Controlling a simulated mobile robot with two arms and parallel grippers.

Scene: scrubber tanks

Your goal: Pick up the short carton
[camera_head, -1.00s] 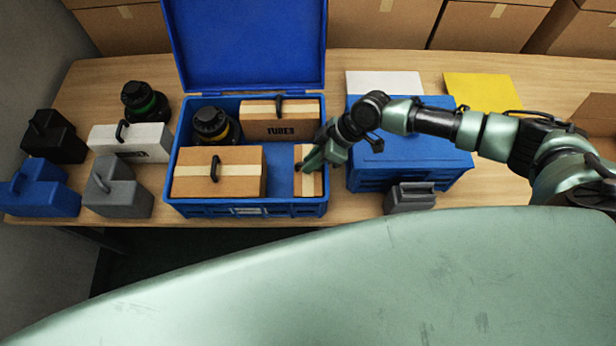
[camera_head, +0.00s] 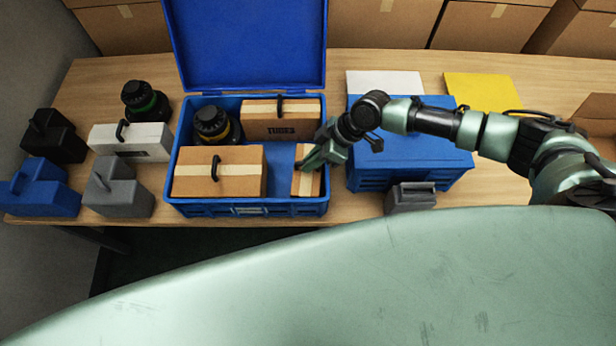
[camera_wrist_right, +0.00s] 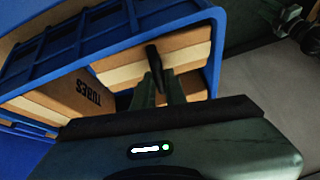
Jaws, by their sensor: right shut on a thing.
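The short carton (camera_head: 308,183) is a small brown box with a pale tape band, in the right front part of the open blue crate (camera_head: 250,209). My right gripper (camera_head: 308,161) reaches in from the right and is shut on the upper part of this carton, partly covering it. The carton looks slightly tilted; whether it touches the crate floor cannot be told. My left gripper is not in view.
The crate also holds a large handled carton (camera_head: 238,183), a TUBES carton (camera_head: 262,121) and a black-capped container (camera_head: 211,122). A closed blue box (camera_head: 410,150) and a grey block (camera_head: 410,197) stand right of it. Several handled blocks stand left.

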